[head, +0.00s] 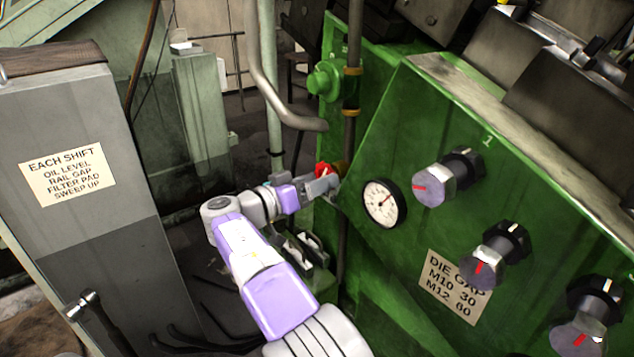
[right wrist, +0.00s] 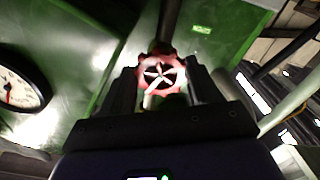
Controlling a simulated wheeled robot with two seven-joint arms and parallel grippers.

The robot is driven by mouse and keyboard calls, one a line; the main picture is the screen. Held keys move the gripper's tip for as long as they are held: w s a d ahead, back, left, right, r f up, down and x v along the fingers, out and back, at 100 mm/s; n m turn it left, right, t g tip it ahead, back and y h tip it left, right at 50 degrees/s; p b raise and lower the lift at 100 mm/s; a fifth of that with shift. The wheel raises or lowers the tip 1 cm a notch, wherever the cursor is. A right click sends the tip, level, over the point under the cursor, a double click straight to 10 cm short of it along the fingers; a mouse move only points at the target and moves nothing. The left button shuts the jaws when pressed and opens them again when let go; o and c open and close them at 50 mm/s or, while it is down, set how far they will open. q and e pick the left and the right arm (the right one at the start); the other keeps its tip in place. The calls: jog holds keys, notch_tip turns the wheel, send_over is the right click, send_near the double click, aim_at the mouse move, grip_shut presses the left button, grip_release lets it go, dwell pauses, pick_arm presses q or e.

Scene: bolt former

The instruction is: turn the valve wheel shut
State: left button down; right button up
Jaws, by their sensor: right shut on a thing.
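The valve wheel (head: 323,170) is small and red and sits on a vertical pipe at the left edge of the green machine. In the right wrist view the wheel (right wrist: 161,75) shows its red rim and pale spokes between my two dark fingers. My right gripper (head: 328,181) reaches it from the left and is shut on its rim, one finger on each side, as the wrist view (right wrist: 163,88) shows. In the head view the gripper hides part of the wheel. My left gripper is not in view.
A pressure gauge (head: 384,203) is on the green panel just right of the wheel. A die gap label (head: 454,287) is below. A grey cabinet (head: 75,200) stands at left.

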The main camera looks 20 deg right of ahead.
jog(key=shift+m, duration=0.6)
jog(key=o, duration=0.8)
jog(key=shift+a, duration=0.1)
jog(key=shift+p+v, duration=0.8)
jog(key=shift+v, duration=3)
